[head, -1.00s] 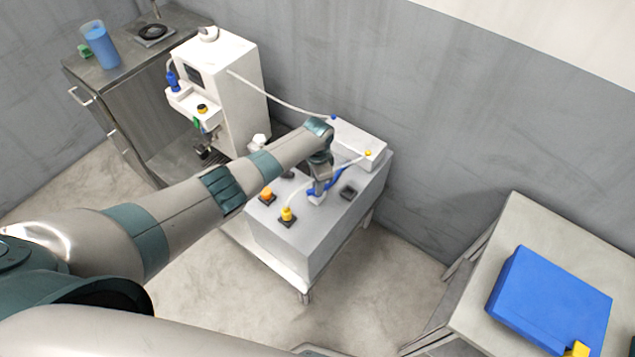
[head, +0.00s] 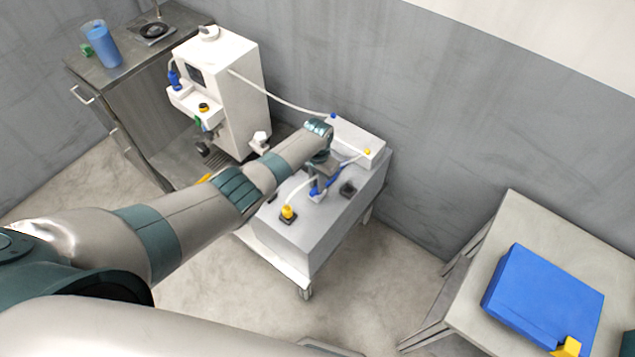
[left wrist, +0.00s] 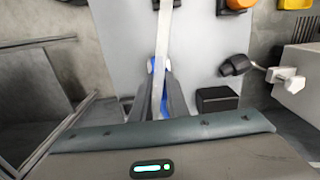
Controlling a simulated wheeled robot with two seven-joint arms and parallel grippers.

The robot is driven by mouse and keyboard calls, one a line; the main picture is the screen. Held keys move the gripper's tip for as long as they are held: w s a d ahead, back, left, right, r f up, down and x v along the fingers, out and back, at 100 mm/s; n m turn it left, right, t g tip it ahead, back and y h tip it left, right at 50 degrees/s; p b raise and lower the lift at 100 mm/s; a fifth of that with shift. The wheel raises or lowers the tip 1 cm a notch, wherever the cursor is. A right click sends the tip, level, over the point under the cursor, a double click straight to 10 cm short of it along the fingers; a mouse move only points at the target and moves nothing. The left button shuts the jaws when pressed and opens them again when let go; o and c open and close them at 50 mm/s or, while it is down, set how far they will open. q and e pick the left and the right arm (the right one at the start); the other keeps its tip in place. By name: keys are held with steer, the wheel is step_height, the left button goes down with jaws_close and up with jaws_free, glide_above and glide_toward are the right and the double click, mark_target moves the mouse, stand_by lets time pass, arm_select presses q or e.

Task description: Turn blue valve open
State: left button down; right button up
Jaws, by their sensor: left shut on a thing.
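The blue valve (head: 316,192) is on top of the grey box-shaped machine (head: 307,240); only bits of its blue handle show around my gripper. My left gripper (head: 318,186) points down over it and is shut on it. In the left wrist view the blue part (left wrist: 163,104) shows between the two dark fingers (left wrist: 160,92), with a pale tube running over it. Much of the valve is hidden by the fingers and tube. My right gripper is not in view.
A yellow valve (head: 287,212) and a black square block (head: 348,189) sit close by on the machine's top. A white dispenser (head: 238,85) stands behind at left. A table (head: 462,305) with a blue case (head: 545,300) is at right; floor between is clear.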

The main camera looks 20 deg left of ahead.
arm_select(q)
steer(key=shift+r, duration=0.1)
steer(key=c, duration=1.7)
jaws_free()
steer(key=shift+r, duration=0.8)
step_height(320, 180, up, 16)
steer(key=shift+f+b, duration=0.1)
steer(key=shift+b, duration=0.4)
